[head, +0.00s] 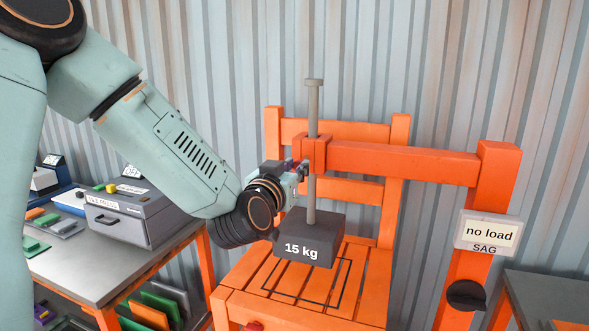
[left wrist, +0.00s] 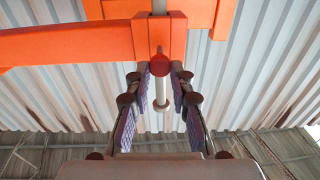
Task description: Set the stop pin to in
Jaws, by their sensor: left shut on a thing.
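My left gripper (head: 303,170) is at the orange collar (head: 314,153) that the grey rod (head: 313,100) passes through. In the left wrist view its two purple-padded fingers (left wrist: 160,72) stand on either side of a round red knob, the stop pin (left wrist: 159,66), on the collar's face. The gripper is shut on this knob. The pin is seen end-on, so I cannot tell how far in it sits. A dark grey 15 kg block (head: 308,237) is at the rod's lower end, above the orange chair's seat (head: 375,285). My right gripper is not in view.
An orange arm (head: 410,163) runs from the collar to an orange post (head: 495,190). A SAG display (head: 487,233) reads "no load", with a black knob (head: 466,295) below.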

